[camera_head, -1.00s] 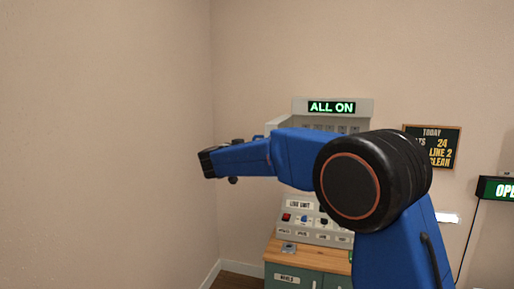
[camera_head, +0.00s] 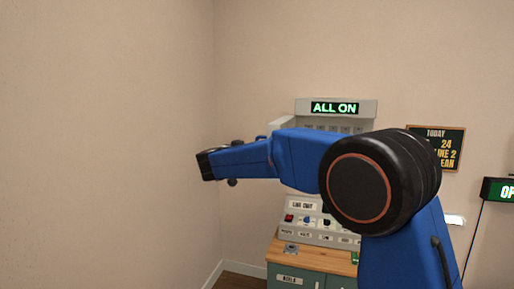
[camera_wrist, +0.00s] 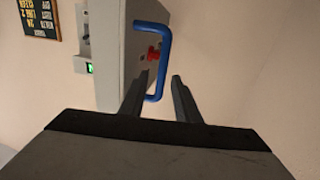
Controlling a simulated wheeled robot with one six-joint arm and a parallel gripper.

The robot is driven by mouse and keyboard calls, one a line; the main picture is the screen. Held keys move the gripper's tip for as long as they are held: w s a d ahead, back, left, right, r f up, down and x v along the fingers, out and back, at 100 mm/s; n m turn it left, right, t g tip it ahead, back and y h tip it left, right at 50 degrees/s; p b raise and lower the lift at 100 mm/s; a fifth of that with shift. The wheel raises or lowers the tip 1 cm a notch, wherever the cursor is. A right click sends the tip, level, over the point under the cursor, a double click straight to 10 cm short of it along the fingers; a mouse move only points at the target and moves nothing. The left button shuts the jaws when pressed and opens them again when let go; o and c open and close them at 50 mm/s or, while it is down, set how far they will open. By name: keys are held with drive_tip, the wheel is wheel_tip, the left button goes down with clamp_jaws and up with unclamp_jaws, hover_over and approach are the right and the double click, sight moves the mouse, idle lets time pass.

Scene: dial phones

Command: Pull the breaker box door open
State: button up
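The breaker box (camera_head: 357,126) is on the back wall under the lit "ALL ON" sign (camera_head: 334,107), partly hidden by my arm. Its pale door (camera_head: 284,125) stands out from the box's left side. In the wrist view the grey door (camera_wrist: 118,50) carries a blue bar handle (camera_wrist: 166,55) and a red knob (camera_wrist: 153,52). My gripper (camera_wrist: 160,76) is open, its two fingers apart. The lower end of the handle shows between the fingers, nearer the left one. I cannot tell whether they touch. In the head view my arm hides the handle.
Below the box, a control panel (camera_head: 299,233) with buttons stands on a wooden-topped cabinet (camera_head: 315,256). A dark notice board (camera_head: 447,146) and a green lit sign (camera_head: 500,190) are to the right. The left wall (camera_head: 100,140) is bare.

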drive_tip(key=v, duration=1.5)
drive_tip(key=shift+s, duration=0.1)
drive_tip(key=s+d+r+n+t+y, duration=0.2)
drive_tip(key=d+r+n+y, duration=0.4)
drive_tip(key=d+y, duration=0.5)
drive_tip(key=s+d+f+g, duration=0.4)
drive_tip(key=s+d+f, duration=0.4)
drive_tip(key=s+f, duration=0.3)
drive_tip(key=s+d+f+g+h, duration=0.1)
drive_tip(key=s+d+f+g, duration=0.3)
drive_tip(key=s, duration=1.2)
drive_tip(key=s+d+f+g+h, duration=0.1)
drive_tip(key=s+d+f+g, duration=0.4)
drive_tip(key=s+d+f, duration=0.8)
wheel_tip(320, 180, down, 5)
drive_tip(key=shift+s+r, duration=0.1)
drive_tip(key=shift+s, duration=0.6)
